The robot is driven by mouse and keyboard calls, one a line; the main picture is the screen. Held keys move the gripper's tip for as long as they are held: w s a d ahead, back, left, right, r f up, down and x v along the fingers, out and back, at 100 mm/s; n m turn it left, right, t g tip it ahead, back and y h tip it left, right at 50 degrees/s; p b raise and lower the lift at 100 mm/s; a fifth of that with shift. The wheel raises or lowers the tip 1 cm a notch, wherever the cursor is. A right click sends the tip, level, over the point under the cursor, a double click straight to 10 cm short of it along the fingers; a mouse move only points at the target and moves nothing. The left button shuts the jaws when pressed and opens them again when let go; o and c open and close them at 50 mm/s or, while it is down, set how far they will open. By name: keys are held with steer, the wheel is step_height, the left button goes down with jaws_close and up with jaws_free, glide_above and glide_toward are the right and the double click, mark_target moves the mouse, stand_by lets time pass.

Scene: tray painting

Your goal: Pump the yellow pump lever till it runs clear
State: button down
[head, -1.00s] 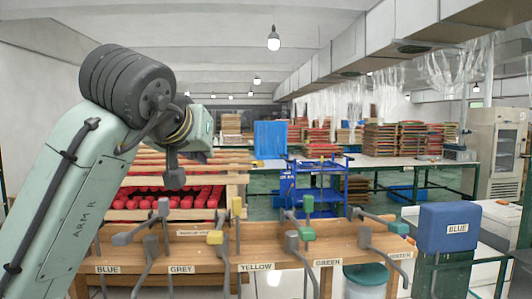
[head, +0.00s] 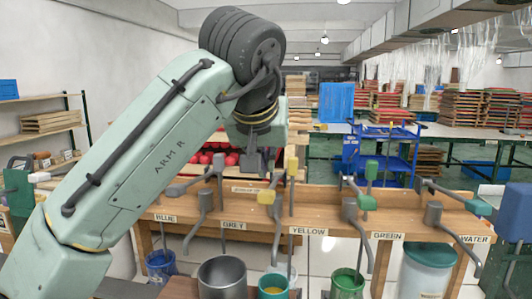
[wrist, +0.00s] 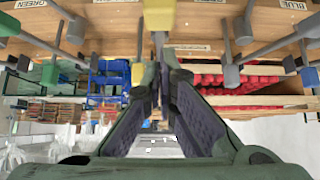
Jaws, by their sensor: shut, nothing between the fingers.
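The yellow pump (head: 291,166) stands on the wooden bench behind the YELLOW label (head: 307,231). Its yellow lever end (head: 266,197) points toward the front left. A teal cup (head: 273,292) with yellow inside stands below in front. My gripper (head: 254,166) is shut and empty, pointing down just above and left of the lever end, seemingly apart from it. In the wrist view, my fingertips (wrist: 160,58) are together near a yellow block (wrist: 159,14), with another yellow piece (wrist: 138,72) beside the left finger. I cannot see any liquid flowing.
A steel pot (head: 222,279), a blue bucket (head: 160,265), a green bucket (head: 347,283) and a lidded white bucket (head: 427,270) stand along the front. Racks of red items lie behind.

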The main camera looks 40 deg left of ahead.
stand_by(0.3)
steer(key=shift+f+b, duration=4)
steer(key=shift+f, duration=1.25)
step_height(320, 180, up, 10)
steer(key=p, duration=0.8)
steer(key=shift+r+p, duration=0.25)
steer(key=shift+p, duration=0.15)
steer(key=shift+s+f, duration=0.1)
